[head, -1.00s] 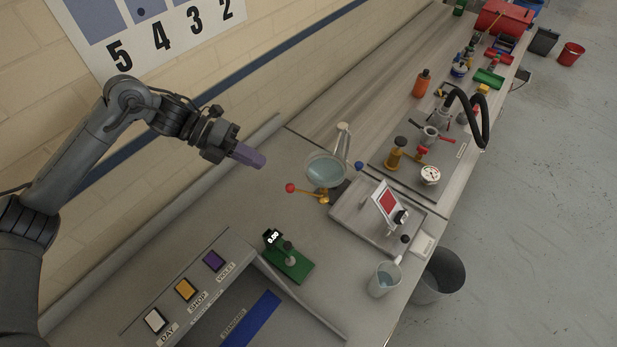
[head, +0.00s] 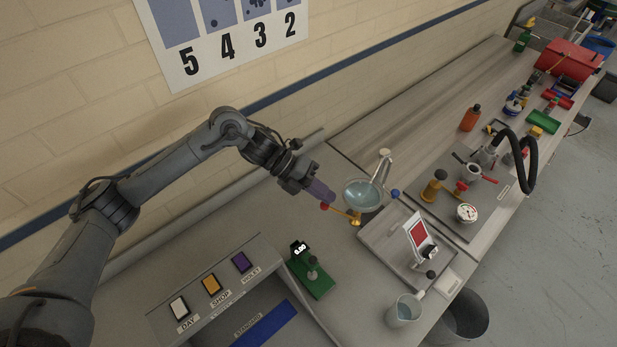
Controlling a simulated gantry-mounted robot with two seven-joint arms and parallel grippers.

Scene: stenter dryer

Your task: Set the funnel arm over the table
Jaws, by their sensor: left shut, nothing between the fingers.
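The funnel (head: 363,196) is a clear, pale-blue bowl held beside a light upright post (head: 384,156), left of the tray. A brass lever (head: 343,213) with a red ball end (head: 325,207) sticks out at its lower left, and a blue ball (head: 394,193) shows at its right. The table appears to be the tilted stand with a red face (head: 418,235) on a grey tray; the funnel is not above it. My left gripper (head: 325,193), with purple fingers, is shut and empty, right by the red ball; I cannot tell whether they touch. My right gripper is out of view.
A beaker of water (head: 403,311) stands at the bench's front edge. A green device (head: 312,274) and a switch panel (head: 215,290) sit in front. Brass and red valves (head: 434,188) and a black hose (head: 531,165) stand to the right.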

